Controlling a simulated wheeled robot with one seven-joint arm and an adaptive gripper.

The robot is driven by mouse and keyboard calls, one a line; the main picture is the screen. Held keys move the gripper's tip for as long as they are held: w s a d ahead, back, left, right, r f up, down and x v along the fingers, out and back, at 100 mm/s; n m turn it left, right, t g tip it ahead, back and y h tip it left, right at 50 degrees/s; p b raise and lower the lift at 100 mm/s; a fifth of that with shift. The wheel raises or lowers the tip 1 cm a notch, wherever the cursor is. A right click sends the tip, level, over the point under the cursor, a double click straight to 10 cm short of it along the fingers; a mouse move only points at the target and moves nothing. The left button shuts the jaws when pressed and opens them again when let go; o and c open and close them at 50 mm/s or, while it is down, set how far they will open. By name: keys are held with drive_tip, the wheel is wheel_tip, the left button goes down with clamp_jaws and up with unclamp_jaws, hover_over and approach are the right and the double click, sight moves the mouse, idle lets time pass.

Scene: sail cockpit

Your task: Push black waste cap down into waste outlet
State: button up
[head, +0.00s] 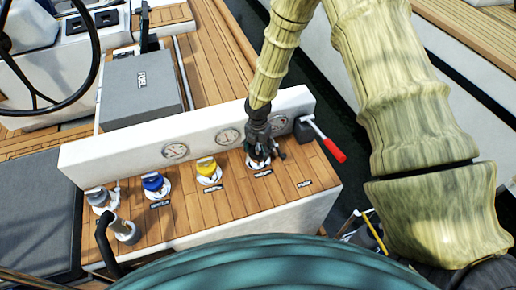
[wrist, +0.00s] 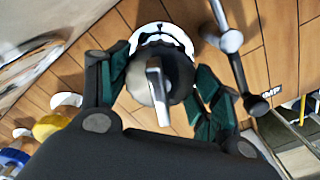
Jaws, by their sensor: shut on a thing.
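The black waste cap (wrist: 160,85) has a grey bar handle across its top. In the wrist view it sits between the green-padded fingers of my gripper (wrist: 162,88), which is shut on it. The white ring of the waste outlet (wrist: 160,34) shows past the cap's upper edge. The cap covers most of the ring, and I cannot tell how deep it sits. In the head view my gripper (head: 258,150) points down over the white ring (head: 257,163) at the right of the row, largely hiding the cap.
A yellow cap (head: 207,168), a blue cap (head: 153,183) and a grey cap (head: 97,196) stand to the left. A metal handle with a black knob (wrist: 258,106) is close right of my gripper. A red-handled lever (head: 325,140) and the white gauge panel (head: 115,152) stand nearby.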

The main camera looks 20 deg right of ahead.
drive_tip(key=shift+f, duration=0.15)
drive_tip(key=o, duration=0.8)
drive_tip(key=shift+o, duration=0.2)
drive_tip(key=shift+r+p, duration=3.9)
drive_tip(key=shift+r, duration=1.65)
